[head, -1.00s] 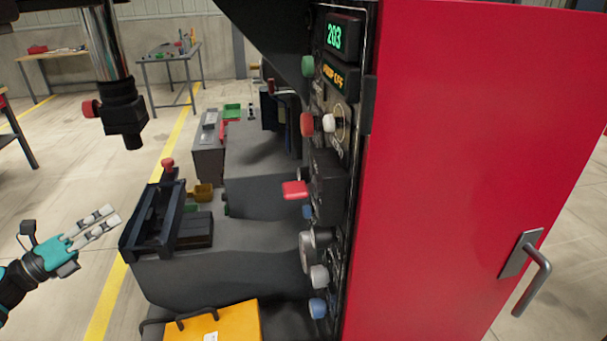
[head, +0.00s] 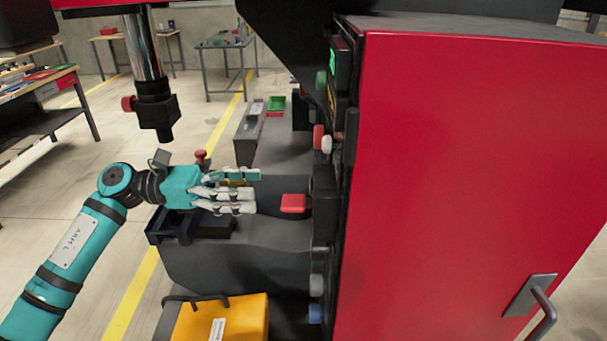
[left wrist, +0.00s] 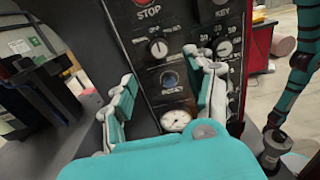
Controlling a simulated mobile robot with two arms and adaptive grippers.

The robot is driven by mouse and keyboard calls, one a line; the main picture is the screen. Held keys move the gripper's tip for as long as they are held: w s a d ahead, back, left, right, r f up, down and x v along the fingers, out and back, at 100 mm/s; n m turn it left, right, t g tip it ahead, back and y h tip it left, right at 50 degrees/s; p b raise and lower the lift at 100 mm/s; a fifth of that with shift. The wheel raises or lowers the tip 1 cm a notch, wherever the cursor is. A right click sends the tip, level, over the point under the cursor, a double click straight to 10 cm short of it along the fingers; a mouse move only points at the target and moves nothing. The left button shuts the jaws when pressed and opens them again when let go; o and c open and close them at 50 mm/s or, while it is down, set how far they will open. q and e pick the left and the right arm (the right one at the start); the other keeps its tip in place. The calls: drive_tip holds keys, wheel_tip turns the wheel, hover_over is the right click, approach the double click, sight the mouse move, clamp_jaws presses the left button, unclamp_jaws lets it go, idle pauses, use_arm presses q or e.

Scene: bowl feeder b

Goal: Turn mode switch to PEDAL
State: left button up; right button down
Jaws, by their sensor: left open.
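In the left wrist view a black rotary knob (left wrist: 158,47) with a white pointer sits on the dark control panel (left wrist: 140,20), under a red STOP button. It looks like the mode switch, but the small lettering around it is unreadable. In the head view my left gripper (head: 250,190) points right toward the panel, apart from the red square paddle (head: 293,203). The panel is edge-on there, so the knob cannot be made out.
A KEY dial (left wrist: 224,47) is right of the knob; a round gauge (left wrist: 175,120) is below. In the head view the red cabinet (head: 450,180) fills the right. A yellow box (head: 245,315) stands below my gripper, and a dark column (head: 155,110) hangs behind.

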use_arm(q)
drive_tip(key=d+p, duration=0.4)
drive_tip(key=d, duration=0.6)
drive_tip(key=shift+c, duration=1.3)
drive_tip(key=c, duration=0.7)
clamp_jaws()
use_arm(e)
drive_tip(key=r, duration=0.1)
drive_tip(key=d+r, duration=0.1)
drive_tip(key=r, duration=0.2)
drive_tip(key=shift+d+r, duration=0.3)
drive_tip(key=shift+d, duration=0.1)
